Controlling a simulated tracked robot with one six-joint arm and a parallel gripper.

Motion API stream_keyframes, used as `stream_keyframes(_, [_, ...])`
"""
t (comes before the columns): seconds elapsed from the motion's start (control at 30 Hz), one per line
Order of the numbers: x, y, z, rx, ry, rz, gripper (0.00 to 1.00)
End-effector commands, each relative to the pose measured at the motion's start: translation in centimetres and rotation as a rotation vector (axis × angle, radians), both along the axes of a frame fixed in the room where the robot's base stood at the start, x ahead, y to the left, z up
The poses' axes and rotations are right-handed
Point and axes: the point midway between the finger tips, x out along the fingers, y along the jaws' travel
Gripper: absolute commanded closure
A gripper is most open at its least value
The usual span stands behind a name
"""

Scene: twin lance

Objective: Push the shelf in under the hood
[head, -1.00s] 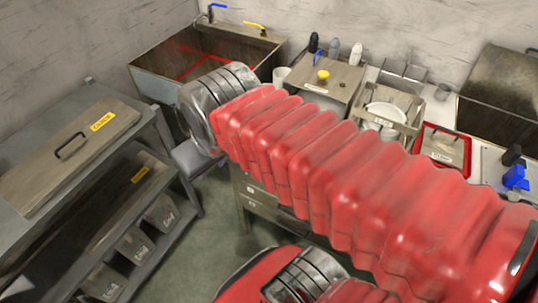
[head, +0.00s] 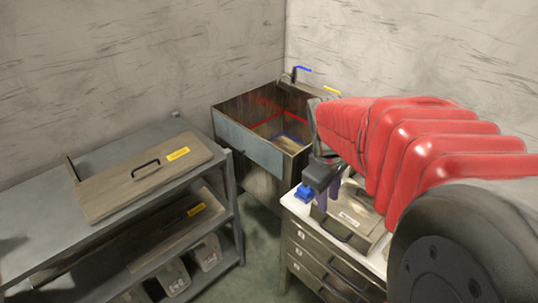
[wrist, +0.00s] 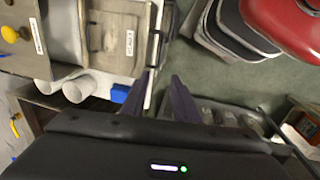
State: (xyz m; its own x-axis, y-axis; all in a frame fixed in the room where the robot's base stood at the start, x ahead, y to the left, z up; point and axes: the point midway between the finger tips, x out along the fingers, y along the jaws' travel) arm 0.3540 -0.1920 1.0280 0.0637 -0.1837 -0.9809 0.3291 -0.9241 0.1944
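A grey shelf unit (head: 237,190) stands at the left in the head view, with a top and a lower level. A metal lidded box (head: 110,195) with a handle and yellow label is on its top. I cannot make out a hood for certain in either view. My gripper (head: 325,206) points down over the near-left end of the white drawer counter (head: 289,202), well right of the shelf unit.
A deep metal basin (head: 246,148) with red and blue lines stands in the back corner. A blue block (head: 303,193) and a labelled metal box (head: 350,215) are on the counter. White cups (wrist: 79,86) lie close to the gripper. Floor (head: 258,240) is free between shelf unit and counter.

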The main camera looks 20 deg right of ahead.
Motion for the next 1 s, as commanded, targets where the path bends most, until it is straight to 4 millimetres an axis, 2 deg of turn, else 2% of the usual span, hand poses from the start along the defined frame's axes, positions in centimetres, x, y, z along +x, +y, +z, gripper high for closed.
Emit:
stream_keyframes(0.27, [0.0,0.0,-0.1,0.000,-0.001,-0.001,0.73])
stream_keyframes(0.47, [0.0,-0.2,-1.4,0.001,0.002,-0.001,0.73])
stream_keyframes(1.0, [0.5,-1.6,-9.0,0.002,0.003,-0.001,0.73])
